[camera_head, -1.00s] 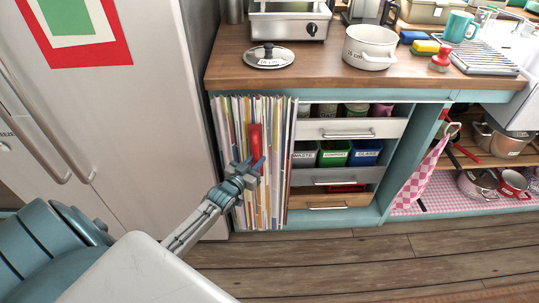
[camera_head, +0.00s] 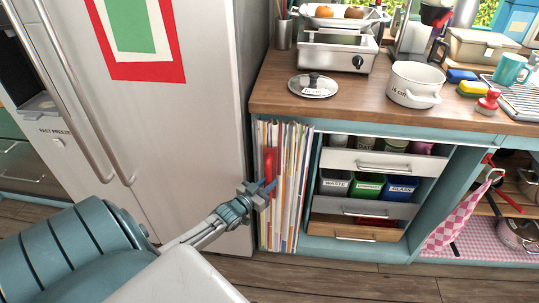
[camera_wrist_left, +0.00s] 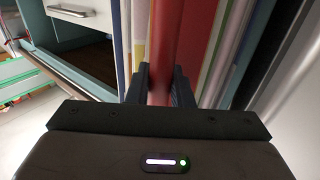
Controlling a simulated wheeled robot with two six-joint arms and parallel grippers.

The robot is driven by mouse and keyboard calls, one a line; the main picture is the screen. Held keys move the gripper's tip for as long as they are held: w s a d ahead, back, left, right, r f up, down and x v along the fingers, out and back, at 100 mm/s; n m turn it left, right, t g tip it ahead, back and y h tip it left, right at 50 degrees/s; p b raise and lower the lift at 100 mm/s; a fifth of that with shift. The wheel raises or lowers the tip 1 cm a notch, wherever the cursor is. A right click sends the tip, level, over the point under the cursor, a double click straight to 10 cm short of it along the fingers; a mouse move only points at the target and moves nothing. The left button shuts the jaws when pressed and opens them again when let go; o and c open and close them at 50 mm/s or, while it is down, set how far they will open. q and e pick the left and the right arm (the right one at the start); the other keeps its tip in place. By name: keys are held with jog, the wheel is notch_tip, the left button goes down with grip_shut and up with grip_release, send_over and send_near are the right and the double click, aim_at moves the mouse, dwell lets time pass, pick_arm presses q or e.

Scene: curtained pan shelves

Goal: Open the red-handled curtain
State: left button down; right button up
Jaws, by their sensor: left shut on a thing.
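The striped multicoloured curtain (camera_head: 293,180) hangs bunched in a narrow strip at the left end of the counter, beside the fridge. Its red handle (camera_head: 270,160) stands upright near the curtain's left edge. My left gripper (camera_head: 263,193) is at the handle's lower part. In the left wrist view, its dark fingers (camera_wrist_left: 160,86) are shut around the red handle (camera_wrist_left: 182,35), with curtain folds on both sides. The drawers right of the curtain are uncovered. My right gripper is not in view.
The fridge (camera_head: 190,150) stands close on the left. Uncovered drawers include a white one (camera_head: 385,163), above waste and glass bins (camera_head: 335,184). A pink checked curtain (camera_head: 462,215) hangs further right. A pot (camera_head: 416,84) and lid (camera_head: 313,87) sit on the counter. Wooden floor in front is clear.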

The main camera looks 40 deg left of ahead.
pick_arm(q)
jog(key=c, duration=1.3)
grip_release()
jog(key=shift+c, duration=0.2)
